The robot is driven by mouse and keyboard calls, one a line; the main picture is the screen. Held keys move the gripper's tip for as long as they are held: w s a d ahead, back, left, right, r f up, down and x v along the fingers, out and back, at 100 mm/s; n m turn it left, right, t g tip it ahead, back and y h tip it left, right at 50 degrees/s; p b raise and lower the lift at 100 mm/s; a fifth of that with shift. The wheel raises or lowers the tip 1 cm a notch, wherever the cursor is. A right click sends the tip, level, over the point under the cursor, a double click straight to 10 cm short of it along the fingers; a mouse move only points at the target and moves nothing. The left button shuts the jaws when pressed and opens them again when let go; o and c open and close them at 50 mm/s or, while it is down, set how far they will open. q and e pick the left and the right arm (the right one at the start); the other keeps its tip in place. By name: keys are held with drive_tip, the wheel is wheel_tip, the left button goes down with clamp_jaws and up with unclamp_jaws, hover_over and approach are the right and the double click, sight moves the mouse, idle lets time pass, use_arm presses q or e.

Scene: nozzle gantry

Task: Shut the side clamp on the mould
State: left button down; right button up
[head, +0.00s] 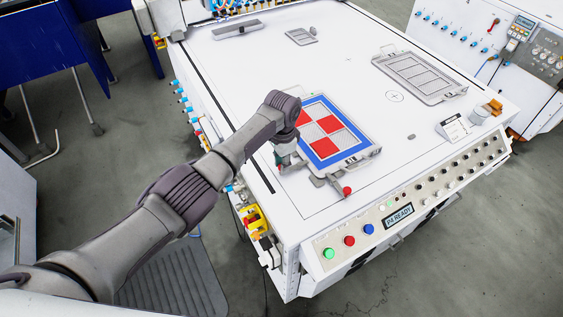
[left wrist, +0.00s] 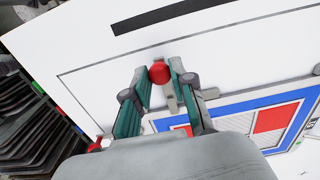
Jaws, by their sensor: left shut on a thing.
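The mould (head: 344,160) lies on the white table, a grey metal frame around a blue border with red and white panels. Its blue border also shows in the left wrist view (left wrist: 235,100). My left gripper (head: 281,162) is at the mould's left side. In the left wrist view my left gripper (left wrist: 160,80) is shut on the red knob (left wrist: 159,72) of the side clamp. The grey clamp metal (left wrist: 173,104) shows between the fingers, beside the mould edge; the arm mostly hides this clamp in the head view. My right gripper is not in view.
A second clamp with a red knob (head: 347,190) sits at the mould's front edge. A control panel (head: 398,217) with coloured buttons runs along the table's front. Another grey frame (head: 420,76) lies at back right. The table between is mostly clear.

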use_arm(q)
drive_tip(key=c, duration=1.2)
unclamp_jaws()
drive_tip(key=shift+o, duration=1.2)
drive_tip(key=shift+r, duration=0.15)
wheel_tip(320, 180, up, 12)
